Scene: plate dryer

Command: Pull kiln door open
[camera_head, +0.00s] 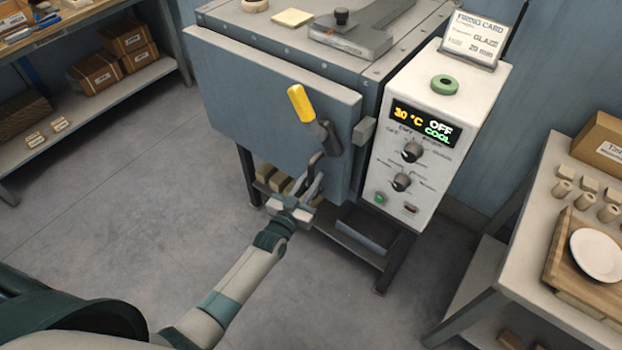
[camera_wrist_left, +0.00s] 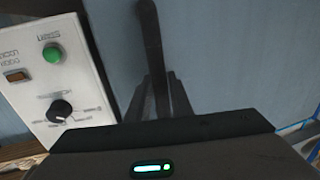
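The kiln door (camera_head: 265,105) is a blue-grey panel on the front of the kiln. It looks closed or nearly so; I cannot tell whether there is a gap. A dark lever with a yellow grip (camera_head: 300,103) sits near its right edge, the grip pointing up and left. My left gripper (camera_head: 315,172) is in front of the door's lower right part, just below the lever. In the left wrist view, a dark bar (camera_wrist_left: 152,40) runs down to between the slightly parted fingers (camera_wrist_left: 160,92). Contact with it is not clear. My right gripper is not in view.
A latch block (camera_head: 364,131) sits beside the door edge. A table (camera_head: 535,215) with a white plate stands right, shelves (camera_head: 100,105) left. The floor (camera_head: 130,205) before the kiln is clear.

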